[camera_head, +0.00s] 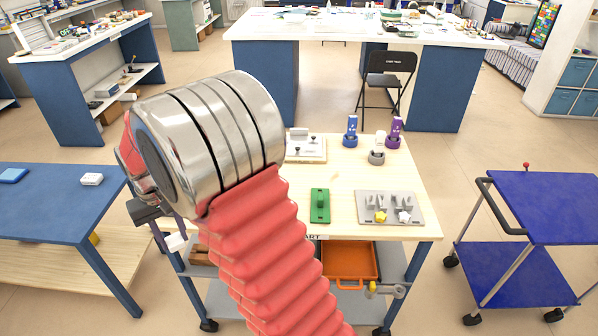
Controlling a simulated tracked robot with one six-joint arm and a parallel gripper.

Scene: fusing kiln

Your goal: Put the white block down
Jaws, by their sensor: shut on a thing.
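My arm reaches up from the bottom of the view, and its large steel and red wrist hides much of what lies behind it. My gripper (168,226) shows only in part at the lower left of the wrist, pointing down. It is shut on a white block (175,242), of which only a small pale part shows. The block is in the air between the blue table at left and the wooden-topped cart. Another small white piece (92,179) lies on that blue table (50,205).
The wooden cart top (350,175) holds a green piece (320,205), a grey plate (415,222) with yellow and white pieces, and blue and purple holders at the back. An orange bin (350,262) sits below. A blue trolley (550,205) stands at right with a bare top.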

